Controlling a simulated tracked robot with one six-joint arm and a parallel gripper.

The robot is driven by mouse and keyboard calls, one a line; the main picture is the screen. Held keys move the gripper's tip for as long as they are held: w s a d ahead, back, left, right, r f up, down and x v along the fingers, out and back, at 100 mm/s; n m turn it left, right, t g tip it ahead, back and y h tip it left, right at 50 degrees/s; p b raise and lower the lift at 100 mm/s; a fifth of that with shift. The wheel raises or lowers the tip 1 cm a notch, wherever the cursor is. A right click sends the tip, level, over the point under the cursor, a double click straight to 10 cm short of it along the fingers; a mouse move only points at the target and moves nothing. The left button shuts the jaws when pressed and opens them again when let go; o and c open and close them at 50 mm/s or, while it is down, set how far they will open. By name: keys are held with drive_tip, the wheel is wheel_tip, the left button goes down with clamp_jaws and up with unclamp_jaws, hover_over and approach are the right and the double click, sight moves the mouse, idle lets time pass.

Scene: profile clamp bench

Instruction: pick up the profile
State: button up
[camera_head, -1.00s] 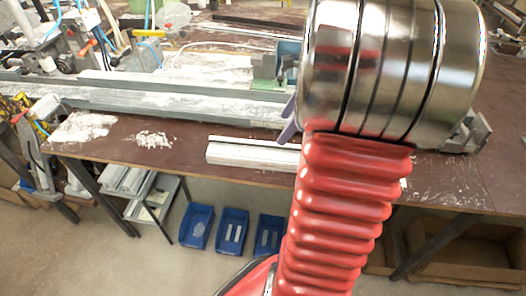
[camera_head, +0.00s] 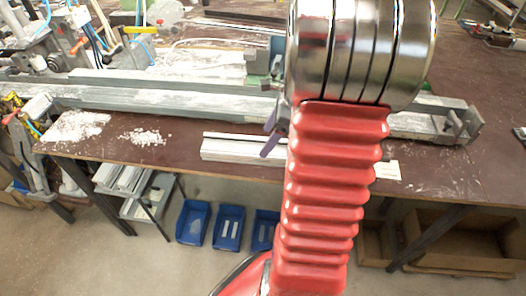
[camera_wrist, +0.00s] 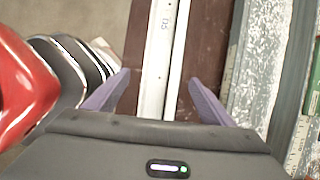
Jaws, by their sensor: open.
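The white profile (camera_head: 240,149) lies on the brown bench top near its front edge, partly hidden behind my arm in the head view. In the wrist view the profile (camera_wrist: 163,62) runs lengthwise between the two purple fingers of my gripper (camera_wrist: 158,88). The fingers are open, one on each side of the profile and apart from it. The profile's near end is hidden by the gripper body. In the head view one purple fingertip (camera_head: 272,143) shows beside my arm, close to the profile.
A long grey clamp rail (camera_head: 170,100) runs along the bench behind the profile. White shavings (camera_head: 143,137) lie on the bench to the left. Blue bins (camera_head: 229,228) stand on the floor below. The bench front (camera_head: 440,180) is mostly clear at right.

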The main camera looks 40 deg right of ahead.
sight(258, 148)
drive_tip(key=shift+f, duration=0.1)
drive_tip(key=shift+w+x, duration=0.15)
drive_tip(key=shift+x, duration=1.15)
drive_tip(key=shift+w+x, duration=0.15)
drive_tip(key=shift+x, duration=1.1)
drive_tip(key=shift+c, duration=0.4)
drive_tip(key=c, duration=1.5)
drive_tip(key=shift+o, duration=0.2)
drive_tip(key=shift+r, duration=0.2)
wheel_tip(258, 148, up, 10)
drive_tip(key=shift+s+a, duration=0.1)
